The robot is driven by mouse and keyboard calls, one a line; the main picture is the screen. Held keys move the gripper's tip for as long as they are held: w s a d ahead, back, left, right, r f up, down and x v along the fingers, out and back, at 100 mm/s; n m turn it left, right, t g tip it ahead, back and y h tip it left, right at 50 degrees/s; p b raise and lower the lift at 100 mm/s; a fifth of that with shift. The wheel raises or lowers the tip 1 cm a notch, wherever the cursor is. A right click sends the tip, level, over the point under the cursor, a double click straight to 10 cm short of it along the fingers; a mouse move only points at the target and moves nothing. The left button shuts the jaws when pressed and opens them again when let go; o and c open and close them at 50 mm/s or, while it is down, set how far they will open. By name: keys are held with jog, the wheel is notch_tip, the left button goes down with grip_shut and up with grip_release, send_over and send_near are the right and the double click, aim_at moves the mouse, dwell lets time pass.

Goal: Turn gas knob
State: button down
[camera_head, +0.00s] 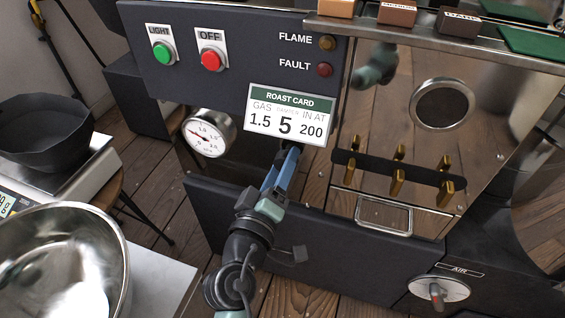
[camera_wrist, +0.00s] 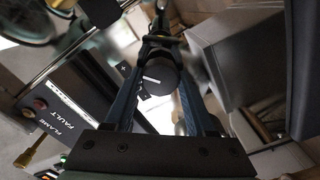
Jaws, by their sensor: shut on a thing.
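My gripper (camera_wrist: 161,50), with long blue fingers, is shut on the gas knob (camera_wrist: 156,78). The knob is a dark round disc with a white pointer line, lying between the fingers in the wrist view, with a plus mark beside it. In the head view my gripper (camera_head: 288,160) reaches up under the roast card, which hides the fingertips and the knob. The round gas gauge (camera_head: 208,134) is left of my gripper; its red needle points to the upper left. The roast card (camera_head: 288,115) reads gas 1.5, damper 5, in at 200.
The panel above carries a green light button (camera_head: 163,53), a red off button (camera_head: 210,60) and flame and fault lamps. An air dial (camera_head: 438,290) is lower right, a metal bowl (camera_head: 112,235) lower left.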

jog(key=shift+c, duration=1.2)
grip_release()
jog(key=shift+s, duration=0.1)
jog(key=p+v, duration=0.1)
jog(key=v, duration=1.2)
